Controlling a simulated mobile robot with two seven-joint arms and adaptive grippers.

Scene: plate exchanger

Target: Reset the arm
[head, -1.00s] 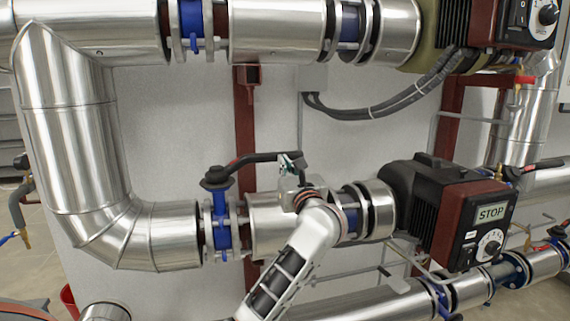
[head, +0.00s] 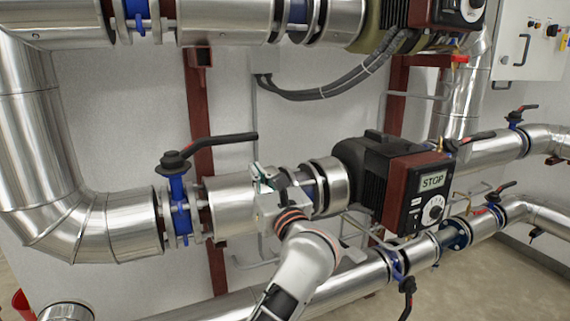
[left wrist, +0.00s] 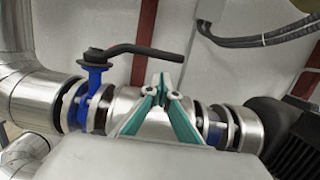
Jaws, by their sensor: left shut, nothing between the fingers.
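My left gripper (head: 262,178) is shut and empty, in front of the middle silver pipe (head: 230,205). Its teal fingers (left wrist: 163,80) meet at the tips in the left wrist view. The valve on this pipe has a blue body (head: 180,205) and a long black and red lever (head: 215,142) pointing right along the pipe. The lever's end is above my fingertips, with a gap between. In the left wrist view the lever (left wrist: 140,50) and the blue body (left wrist: 95,90) lie left of and above the fingers, apart from them. My right gripper is not in view.
A black and red pump (head: 395,185) with a STOP display stands right of my gripper. Another silver pipe (head: 225,305) runs below, and a large silver elbow (head: 60,190) is at left. Red posts (head: 200,120) and cables (head: 320,92) are behind and above.

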